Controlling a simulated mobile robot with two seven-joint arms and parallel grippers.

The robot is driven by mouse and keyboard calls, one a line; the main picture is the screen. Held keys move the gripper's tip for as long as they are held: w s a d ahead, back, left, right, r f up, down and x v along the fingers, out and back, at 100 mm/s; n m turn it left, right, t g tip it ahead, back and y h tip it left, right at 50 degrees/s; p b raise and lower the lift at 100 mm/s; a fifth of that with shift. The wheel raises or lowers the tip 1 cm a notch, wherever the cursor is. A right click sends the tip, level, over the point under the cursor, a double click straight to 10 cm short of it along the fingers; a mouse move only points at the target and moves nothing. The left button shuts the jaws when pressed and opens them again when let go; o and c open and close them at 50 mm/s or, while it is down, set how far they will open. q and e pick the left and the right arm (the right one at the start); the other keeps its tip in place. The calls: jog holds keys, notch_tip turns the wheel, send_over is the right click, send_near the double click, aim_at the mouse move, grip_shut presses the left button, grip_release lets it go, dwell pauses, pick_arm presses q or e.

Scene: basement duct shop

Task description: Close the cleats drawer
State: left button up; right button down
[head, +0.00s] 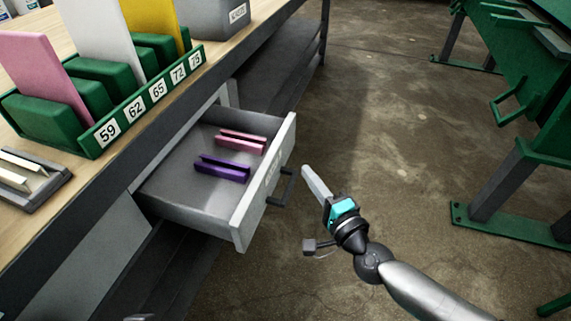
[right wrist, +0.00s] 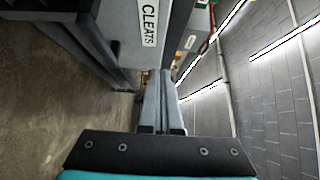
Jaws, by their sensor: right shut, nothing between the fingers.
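The cleats drawer (head: 190,207) is pulled out from under the workbench, its pale front (head: 262,185) facing right. A pink cleat (head: 240,142) and a purple cleat (head: 222,169) lie inside. The drawer's dark bar handle (head: 285,187) sticks out from the front. My right gripper (head: 306,171) is shut and empty, just right of the handle and apparently apart from it. In the right wrist view its shut fingers (right wrist: 158,76) point past the drawer front, whose label (right wrist: 149,22) reads CLEATS. My left gripper does not show.
On the wooden benchtop (head: 125,170) stands a green numbered rack (head: 135,105) with coloured sheets. A small grey tray (head: 40,190) lies at the left. A green machine stand (head: 505,180) is at the right. The concrete floor (head: 390,110) between is clear.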

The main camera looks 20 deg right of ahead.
aim_at(277, 153)
jog(key=w+a, duration=0.2)
jog(key=w, duration=0.1)
jog(key=w+a, duration=0.1)
jog(key=w, duration=0.1)
jog(key=shift+a, duration=0.1)
jog(key=shift+w+a, duration=0.15)
jog(key=shift+a, duration=0.2)
jog(key=shift+a, duration=0.1)
